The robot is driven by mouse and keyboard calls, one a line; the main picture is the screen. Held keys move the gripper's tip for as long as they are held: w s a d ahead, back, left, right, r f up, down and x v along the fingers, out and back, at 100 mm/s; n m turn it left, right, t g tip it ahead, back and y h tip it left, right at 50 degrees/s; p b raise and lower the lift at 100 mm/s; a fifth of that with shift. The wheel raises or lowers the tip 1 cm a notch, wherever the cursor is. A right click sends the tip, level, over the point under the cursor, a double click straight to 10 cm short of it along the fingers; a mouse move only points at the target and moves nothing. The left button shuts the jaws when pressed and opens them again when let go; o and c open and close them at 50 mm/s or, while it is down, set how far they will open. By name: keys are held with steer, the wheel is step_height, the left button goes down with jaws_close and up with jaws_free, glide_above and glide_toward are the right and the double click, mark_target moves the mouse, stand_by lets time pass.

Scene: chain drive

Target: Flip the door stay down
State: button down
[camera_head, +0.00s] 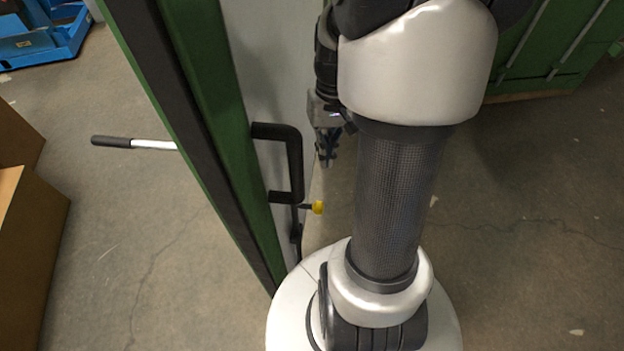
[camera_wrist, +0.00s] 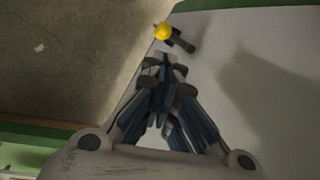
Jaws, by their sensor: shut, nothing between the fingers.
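The door stay shows a yellow knob (camera_head: 317,207) on a short dark stem, low on the green-framed door (camera_head: 222,130). The same yellow knob (camera_wrist: 162,32) is beyond my fingertips in the wrist view, at the edge of the pale door panel, with a dark piece (camera_wrist: 183,46) beside it. My gripper (camera_head: 327,160) is shut and empty, above the knob in the head view and apart from it. In the wrist view my gripper (camera_wrist: 162,68) has its fingertips together, pointing towards the knob. How far apart they are in depth is hard to tell.
A black door handle (camera_head: 294,165) sticks out just above the knob. A lever with a dark grip (camera_head: 112,141) reaches out left of the door. Cardboard boxes (camera_head: 28,240) and a blue bin (camera_head: 40,42) stand left. A green cabinet (camera_head: 550,50) stands at the back right. Floor on the right is clear.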

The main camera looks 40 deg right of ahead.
step_height(320, 180, down, 14)
steer(key=a+b, duration=0.2)
steer(key=b, duration=0.2)
steer(key=shift+s, duration=0.45)
steer(key=shift+r, duration=0.1)
step_height(320, 180, down, 9)
steer(key=b, duration=0.5)
steer(key=shift+s+a+r+b, duration=0.1)
steer(key=shift+r+b, duration=0.1)
steer(key=shift+b, duration=0.2)
step_height(320, 180, up, 14)
steer(key=p, duration=0.7)
glide_above(319, 207)
steer(key=w+d, duration=0.3)
steer(key=d, duration=0.1)
